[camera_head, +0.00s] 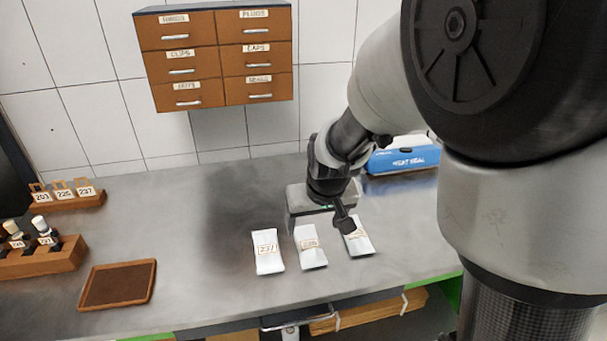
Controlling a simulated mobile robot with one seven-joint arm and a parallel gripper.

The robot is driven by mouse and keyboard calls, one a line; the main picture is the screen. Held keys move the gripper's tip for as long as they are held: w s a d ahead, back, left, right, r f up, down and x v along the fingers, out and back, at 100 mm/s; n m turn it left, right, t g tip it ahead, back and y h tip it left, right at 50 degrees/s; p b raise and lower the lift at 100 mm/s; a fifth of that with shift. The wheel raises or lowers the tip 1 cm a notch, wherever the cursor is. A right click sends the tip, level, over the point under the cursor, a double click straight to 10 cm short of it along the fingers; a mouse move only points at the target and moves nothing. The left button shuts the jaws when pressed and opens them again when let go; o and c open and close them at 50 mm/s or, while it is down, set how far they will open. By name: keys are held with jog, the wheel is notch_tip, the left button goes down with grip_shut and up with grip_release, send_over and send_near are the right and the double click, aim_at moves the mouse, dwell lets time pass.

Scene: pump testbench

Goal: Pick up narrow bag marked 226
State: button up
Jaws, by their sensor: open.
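Three narrow white bags stand or lie in a row on the grey bench. The left bag (267,262) has a label that seems to read 237 or 231. The middle bag (314,259) has a tan label that is too small to read surely. The right bag (362,246) is partly covered by my gripper, and its label is mostly hidden. My gripper (345,227) points down over or in front of the right bag. It is open, and I see nothing held in it. I cannot tell whether it touches the bag.
A grey block-shaped device (296,199) stands right behind the bags. A blue and white box (404,158) is at the back right. A brown tray (117,285) and wooden racks (38,262) are at the left. Drawers (217,58) hang on the wall. The bench's middle left is clear.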

jog(key=b, duration=0.2)
send_over(310, 247)
jog(key=s, duration=0.3)
jog(key=f, duration=0.9)
jog(key=shift+w, duration=0.25)
jog(key=shift+d+b+x, duration=0.15)
jog(key=shift+b+x, duration=0.15)
jog(key=shift+x, duration=0.9)
jog(key=shift+d+b+x, duration=0.1)
jog(key=shift+b+x, duration=0.15)
jog(key=shift+x, duration=0.95)
jog(key=shift+s+f, duration=0.1)
jog(key=shift+f, duration=0.1)
jog(key=shift+c, duration=0.3)
jog(key=c, duration=1.2)
jog(key=shift+r, duration=0.1)
